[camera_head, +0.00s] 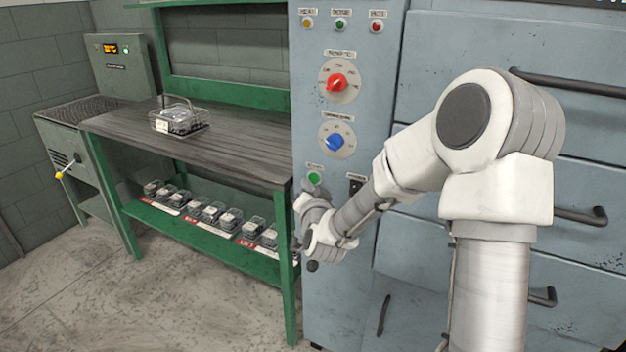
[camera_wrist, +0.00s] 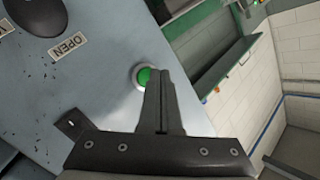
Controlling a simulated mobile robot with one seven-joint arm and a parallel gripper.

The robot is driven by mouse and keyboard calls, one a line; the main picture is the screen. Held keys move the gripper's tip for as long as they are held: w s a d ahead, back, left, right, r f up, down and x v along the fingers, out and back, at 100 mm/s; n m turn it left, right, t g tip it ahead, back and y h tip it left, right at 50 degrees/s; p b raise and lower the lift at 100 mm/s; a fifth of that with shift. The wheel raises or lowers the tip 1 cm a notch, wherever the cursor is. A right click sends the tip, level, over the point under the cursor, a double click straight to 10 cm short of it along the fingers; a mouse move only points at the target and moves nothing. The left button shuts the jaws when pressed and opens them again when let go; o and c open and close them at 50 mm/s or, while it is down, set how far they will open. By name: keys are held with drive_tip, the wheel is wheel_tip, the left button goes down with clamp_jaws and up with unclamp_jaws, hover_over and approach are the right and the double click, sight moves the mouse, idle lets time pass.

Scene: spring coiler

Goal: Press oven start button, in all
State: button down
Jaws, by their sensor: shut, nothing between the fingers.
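The oven (camera_head: 330,260) is a tall blue-grey cabinet with a control panel on its front left strip. Its green start button (camera_head: 314,178) sits low on the panel, below the blue knob, under a small label. In the wrist view the green button (camera_wrist: 146,77) sits in a pale ring just beyond my fingertips, partly covered by them. My gripper (camera_wrist: 160,74) is shut and empty, its fingers pointing at the button. I cannot tell whether the tips touch it. In the head view my wrist is just below the button and the fingers are hard to make out.
A red knob (camera_head: 337,83) and a blue knob (camera_head: 336,141) are above the button. A dark switch (camera_head: 355,185) is right of it. A green-framed bench (camera_head: 230,150) with a wire basket (camera_head: 180,119) stands close on the left. Drawer handles (camera_head: 580,215) stick out at right.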

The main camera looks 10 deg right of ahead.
drive_tip(key=shift+w+d, duration=0.2)
drive_tip(key=shift+w, duration=0.1)
drive_tip(key=shift+w+d+b, duration=0.25)
drive_tip(key=shift+w+b, duration=0.05)
drive_tip(key=shift+b, duration=0.05)
idle(0.6)
drive_tip(key=shift+s+a, duration=0.1)
drive_tip(key=shift+s+a+b, duration=0.3)
drive_tip(key=shift+s+a, duration=0.1)
drive_tip(key=shift+s, duration=0.15)
drive_tip(key=s+a, duration=0.1)
drive_tip(key=s, duration=0.1)
drive_tip(key=s+a+b, duration=0.1)
drive_tip(key=s+a, duration=0.1)
idle(0.6)
idle(0.5)
